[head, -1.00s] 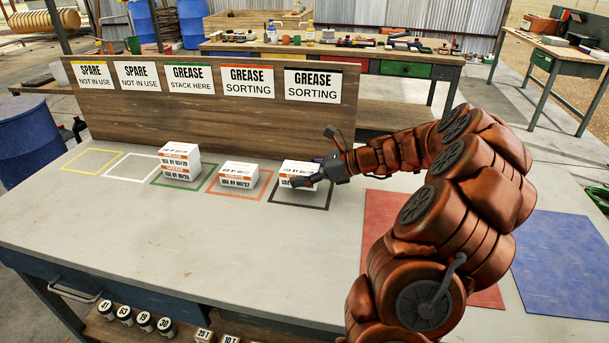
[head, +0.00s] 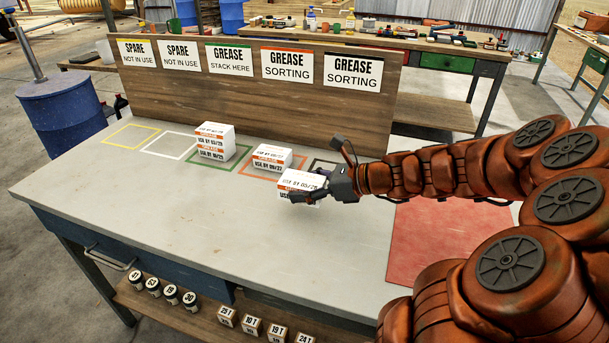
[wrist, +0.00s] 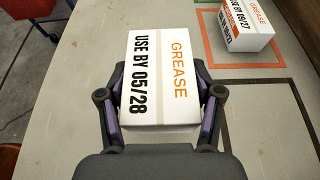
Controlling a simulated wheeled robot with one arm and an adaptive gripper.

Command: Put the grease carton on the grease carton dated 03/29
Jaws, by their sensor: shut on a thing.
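My gripper (head: 312,190) is shut on a white grease carton (head: 300,181), with a finger on each side. In the wrist view this carton (wrist: 160,85) reads USE BY 05/28. It is in front of the black outline (head: 322,162); its height over the bench is hard to judge. A stack of two white cartons stands in the green outline (head: 190,169). The upper carton (head: 214,132) seems to read 03/29; the lower carton's date (head: 211,153) is too small to read surely.
Another grease carton (head: 272,156), marked 05/27 in the wrist view (wrist: 247,27), sits in the orange outline between the stack and my gripper. The white (head: 170,146) and yellow outlines (head: 131,134) are empty. A sign board (head: 260,95) stands behind. The bench front is clear.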

